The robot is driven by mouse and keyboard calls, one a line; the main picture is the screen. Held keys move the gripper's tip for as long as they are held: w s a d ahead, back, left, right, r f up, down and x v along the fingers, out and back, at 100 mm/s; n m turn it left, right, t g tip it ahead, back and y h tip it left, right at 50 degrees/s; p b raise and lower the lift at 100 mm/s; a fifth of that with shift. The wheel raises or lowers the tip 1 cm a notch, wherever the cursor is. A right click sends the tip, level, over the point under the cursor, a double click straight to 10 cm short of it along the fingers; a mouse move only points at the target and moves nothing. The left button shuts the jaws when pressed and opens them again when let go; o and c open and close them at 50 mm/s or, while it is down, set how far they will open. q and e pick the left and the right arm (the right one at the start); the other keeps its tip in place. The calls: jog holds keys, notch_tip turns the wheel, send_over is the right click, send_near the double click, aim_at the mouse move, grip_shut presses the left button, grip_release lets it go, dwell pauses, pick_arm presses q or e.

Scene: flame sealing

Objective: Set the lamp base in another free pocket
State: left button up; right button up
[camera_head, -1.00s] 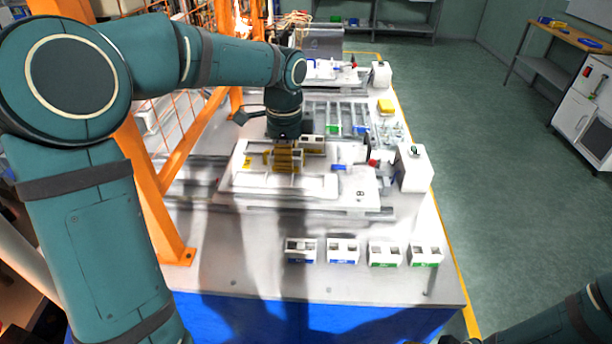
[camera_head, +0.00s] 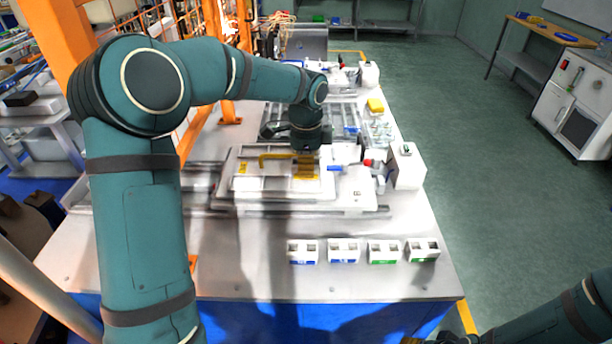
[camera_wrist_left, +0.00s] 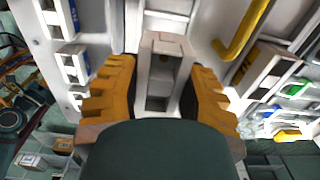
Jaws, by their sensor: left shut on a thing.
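My left gripper (camera_head: 306,172) is over the white fixture plate (camera_head: 270,187) in the head view, pointing down. In the left wrist view its two orange-yellow fingers (camera_wrist_left: 155,90) are shut on a pale box-shaped part, which I take as the lamp base (camera_wrist_left: 163,62). The part has open recesses and sits upright between the fingers. In the head view the gripper hides it. I cannot tell whether its underside touches the plate. Of my right arm, only dark links show at the lower right; its gripper (camera_head: 455,340) is cut off by the bottom edge.
A yellow bent bar (camera_head: 285,157) is just left of the left gripper; it also shows in the wrist view (camera_wrist_left: 243,30). White boxes with blue (camera_head: 303,252) and green labels (camera_head: 422,250) line the table front. A white block-shaped unit (camera_head: 405,165) stands right.

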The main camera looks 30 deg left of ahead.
pick_arm(q)
jog(key=shift+f, duration=1.55)
jog(key=shift+f, duration=0.1)
jog(key=o, duration=1.1)
jog(key=shift+f, duration=0.1)
notch_tip(320, 180, up, 12)
jog(key=shift+r+p, duration=0.2)
jog(key=shift+p, duration=0.45)
